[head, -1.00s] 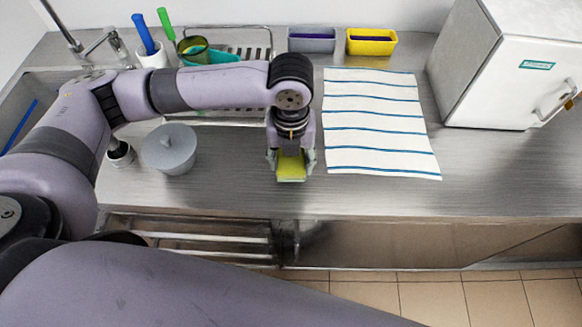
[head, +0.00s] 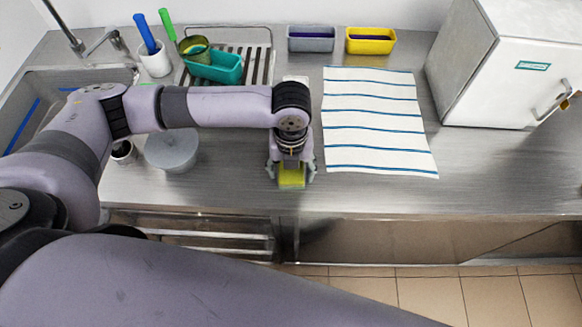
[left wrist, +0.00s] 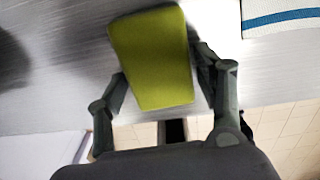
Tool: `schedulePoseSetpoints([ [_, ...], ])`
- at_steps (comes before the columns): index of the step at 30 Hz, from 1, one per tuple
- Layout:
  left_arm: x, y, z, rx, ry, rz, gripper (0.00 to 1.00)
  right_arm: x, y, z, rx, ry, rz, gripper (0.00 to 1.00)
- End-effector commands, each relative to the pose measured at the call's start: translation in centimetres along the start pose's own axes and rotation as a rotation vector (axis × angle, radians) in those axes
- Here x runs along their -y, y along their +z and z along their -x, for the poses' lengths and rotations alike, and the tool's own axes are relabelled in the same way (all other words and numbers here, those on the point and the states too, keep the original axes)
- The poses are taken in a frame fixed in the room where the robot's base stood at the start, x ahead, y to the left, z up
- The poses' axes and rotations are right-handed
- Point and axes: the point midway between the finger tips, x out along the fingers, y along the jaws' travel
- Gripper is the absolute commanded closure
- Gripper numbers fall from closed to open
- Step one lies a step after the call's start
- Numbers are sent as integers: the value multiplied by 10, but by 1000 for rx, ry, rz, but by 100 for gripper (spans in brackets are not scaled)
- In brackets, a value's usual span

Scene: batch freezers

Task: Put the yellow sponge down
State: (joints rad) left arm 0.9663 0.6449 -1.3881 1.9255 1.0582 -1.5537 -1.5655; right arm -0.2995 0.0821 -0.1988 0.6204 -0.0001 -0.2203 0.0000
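The yellow sponge (head: 291,177) is between the fingers of my left gripper (head: 291,174), near the front edge of the steel counter and left of the striped cloth. In the left wrist view the sponge (left wrist: 153,58) fills the space between the two fingers of the left gripper (left wrist: 160,68), which lie against its sides. The sponge sits slightly skewed there. Whether its underside touches the counter I cannot tell. My right gripper is not in view.
A white cloth with blue stripes (head: 376,120) lies to the right. A grey lidded pot (head: 171,150) stands to the left. A dish rack (head: 258,62) with a teal tub (head: 216,68), grey (head: 312,44) and yellow (head: 371,47) bins and a white freezer (head: 490,80) stand behind.

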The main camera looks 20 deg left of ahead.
Motion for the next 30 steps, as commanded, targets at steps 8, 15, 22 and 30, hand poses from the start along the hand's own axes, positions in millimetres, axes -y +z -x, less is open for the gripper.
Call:
schedulePoseSetpoints([
  [8,0,0,0,0,0,0,29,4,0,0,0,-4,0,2],
  [15,0,1,-3,2,-1,0,29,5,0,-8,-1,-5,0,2],
  [22,-1,0,30,7,-4,-2,29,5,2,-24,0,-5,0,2],
  [30,-2,-2,100,6,-3,-1,29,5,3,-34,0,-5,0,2],
])
